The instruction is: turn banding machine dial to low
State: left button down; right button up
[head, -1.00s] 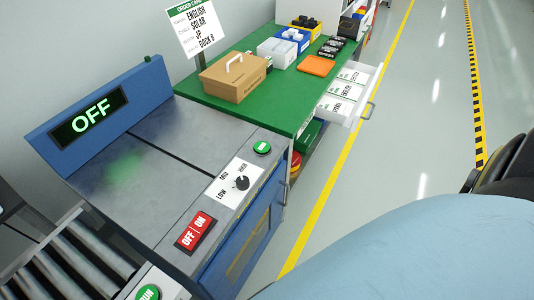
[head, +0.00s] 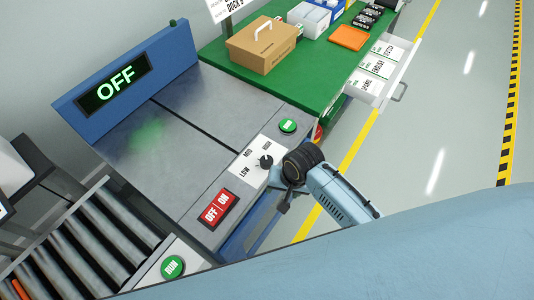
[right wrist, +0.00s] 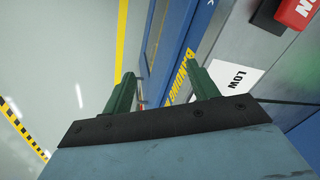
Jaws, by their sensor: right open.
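The banding machine's black dial (head: 265,162) sits on a white label plate (head: 254,172) marked LOW, MID and HIGH. I cannot tell for sure which mark the dial points to. My right gripper (head: 283,203) is beside the machine's front edge, just right of and below the dial in the head view, and apart from it. In the right wrist view its two green fingers (right wrist: 163,88) are spread with nothing between them. The LOW end of the plate (right wrist: 236,76) shows right of the fingers; the dial is not visible there. My left gripper is not in view.
A red OFF/ON switch (head: 216,208) and a green button (head: 288,126) flank the dial. The display (head: 103,93) reads OFF. A green RUN button (head: 173,266) is by the rollers (head: 70,250). A green table (head: 300,85) holds a cardboard box (head: 263,45).

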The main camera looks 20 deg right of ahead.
jog(key=w+a+r+m, duration=0.2)
jog(key=w+r, duration=0.2)
jog(key=r, duration=0.4)
jog(key=m+g+h, duration=0.1)
jog(key=m+h, duration=0.1)
jog(key=m, duration=0.3)
send_near(267, 160)
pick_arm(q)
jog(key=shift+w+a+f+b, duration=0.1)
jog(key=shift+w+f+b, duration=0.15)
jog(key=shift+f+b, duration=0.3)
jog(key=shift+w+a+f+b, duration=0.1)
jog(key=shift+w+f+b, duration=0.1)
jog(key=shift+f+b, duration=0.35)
pick_arm(e)
notch_tip(267, 160, down, 9)
jog(key=shift+w+d+r, duration=0.1)
jog(key=shift+w, duration=0.05)
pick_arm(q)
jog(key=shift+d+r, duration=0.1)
pick_arm(e)
jog(key=c, duration=1)
